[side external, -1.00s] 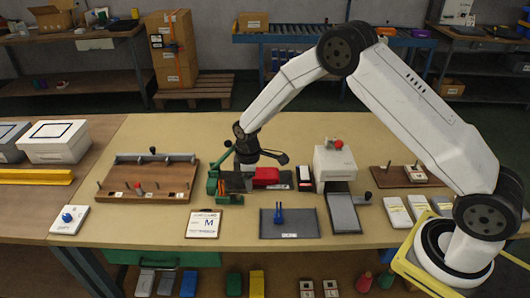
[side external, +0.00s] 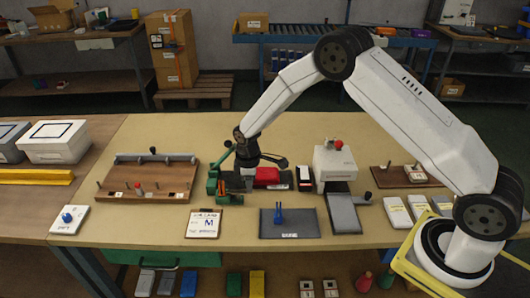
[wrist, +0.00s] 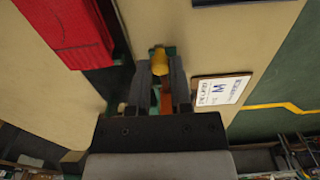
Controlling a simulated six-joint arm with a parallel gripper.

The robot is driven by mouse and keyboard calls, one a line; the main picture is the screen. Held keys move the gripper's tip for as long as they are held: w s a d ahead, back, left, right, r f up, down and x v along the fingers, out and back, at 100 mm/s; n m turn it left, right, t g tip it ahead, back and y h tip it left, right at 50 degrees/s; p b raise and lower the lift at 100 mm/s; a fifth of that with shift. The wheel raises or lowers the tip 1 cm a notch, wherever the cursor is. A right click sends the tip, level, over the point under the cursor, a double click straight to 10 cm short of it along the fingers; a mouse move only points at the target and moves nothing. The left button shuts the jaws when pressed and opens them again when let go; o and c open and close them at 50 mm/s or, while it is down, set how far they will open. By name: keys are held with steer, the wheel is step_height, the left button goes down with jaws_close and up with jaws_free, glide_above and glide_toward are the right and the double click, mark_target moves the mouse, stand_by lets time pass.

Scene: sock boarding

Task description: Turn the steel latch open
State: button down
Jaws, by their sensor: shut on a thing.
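My gripper (side external: 247,184) is low over the bench, against the right side of a green fixture (side external: 212,186) in the side view. In the wrist view my gripper (wrist: 161,82) points down with its fingers close on both sides of a yellow knob (wrist: 160,66), shut on it. Green parts show around and below the knob, with an orange-brown strip between the fingers. I cannot make out a separate bare steel latch. The fingers hide much of what is under the knob, so I cannot tell how far any latch is turned.
A red folded cloth (side external: 267,176) lies just right of my gripper. A wooden board with pegs (side external: 150,180) is at left, and a white press-like device (side external: 334,163) at right. The bench front is partly clear.

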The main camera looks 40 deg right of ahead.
steer(key=m, duration=0.2)
steer(key=a+m, duration=0.1)
steer(key=m, duration=0.1)
steer(key=s+m, duration=0.1)
steer(key=m, duration=0.1)
steer(key=shift+a, duration=0.35)
steer(key=m, duration=0.1)
steer(key=a+m, duration=0.1)
steer(key=m, duration=0.1)
steer(key=shift+a, duration=0.1)
steer(key=shift+a+m, duration=0.2)
steer(key=shift+m, duration=0.55)
steer(key=shift+a+m, duration=0.2)
steer(key=shift+m, duration=0.55)
steer(key=shift+w, duration=0.1)
steer(key=c, duration=0.5)
jaws_free()
steer(key=shift+c, duration=0.2)
steer(key=shift+r, duration=0.1)
step_height(320, 180, up, 8)
